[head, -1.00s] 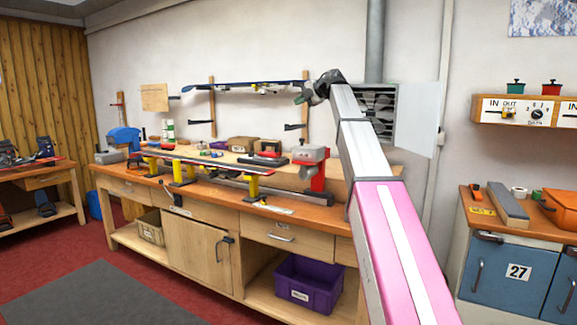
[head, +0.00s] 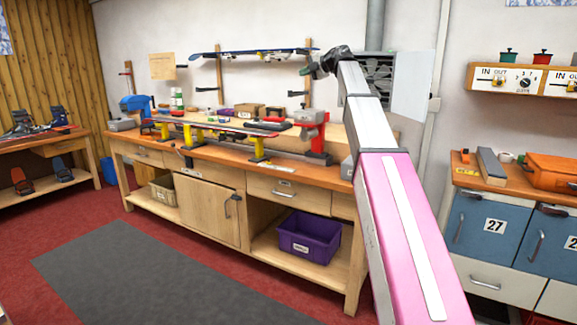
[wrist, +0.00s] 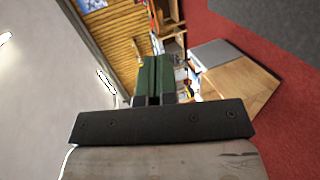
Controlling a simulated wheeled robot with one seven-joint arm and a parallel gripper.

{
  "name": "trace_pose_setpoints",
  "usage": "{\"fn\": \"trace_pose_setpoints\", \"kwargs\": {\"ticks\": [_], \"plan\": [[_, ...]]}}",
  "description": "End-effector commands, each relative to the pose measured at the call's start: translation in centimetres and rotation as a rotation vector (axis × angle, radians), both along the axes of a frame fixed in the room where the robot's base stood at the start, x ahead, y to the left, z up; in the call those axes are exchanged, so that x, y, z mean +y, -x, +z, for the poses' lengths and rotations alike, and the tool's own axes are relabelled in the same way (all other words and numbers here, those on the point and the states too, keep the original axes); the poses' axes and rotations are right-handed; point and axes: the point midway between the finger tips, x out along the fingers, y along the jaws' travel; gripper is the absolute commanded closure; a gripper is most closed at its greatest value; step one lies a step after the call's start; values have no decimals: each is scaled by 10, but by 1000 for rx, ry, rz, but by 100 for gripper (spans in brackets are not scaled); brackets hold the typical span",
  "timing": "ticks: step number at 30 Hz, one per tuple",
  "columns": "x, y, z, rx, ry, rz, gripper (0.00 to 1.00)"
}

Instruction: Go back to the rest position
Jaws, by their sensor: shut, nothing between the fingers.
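My gripper (head: 309,71) is at the end of my raised arm, in front of the back wall and above the right end of the workbench (head: 285,178). It points to the left in the head view. In the wrist view the dark green fingers (wrist: 153,76) are together with nothing between them. The gripper is clear of the bench and everything on it.
A ski (head: 250,53) hangs on the wall rack behind my gripper. A grey wall box (head: 410,80) with an open door is close behind my arm. A red and grey vise (head: 313,125) stands on the bench. The grey floor mat (head: 150,275) is clear.

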Motion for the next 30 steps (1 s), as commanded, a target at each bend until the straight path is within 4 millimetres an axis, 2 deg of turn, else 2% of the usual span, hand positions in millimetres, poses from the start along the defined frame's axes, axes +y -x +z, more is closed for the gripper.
{"fn": "trace_pose_setpoints", "kwargs": {"ticks": [10, 14, 23, 26, 30], "plan": [[0, -6, -42, -87, -244, -106, 100], [-10, -8, -71, -119, -395, -207, 100], [-71, -3, -175, -98, -762, -620, 100], [-95, 6, -222, -47, -848, -785, 100], [-131, 30, -301, 67, -939, -1047, 100]]}}
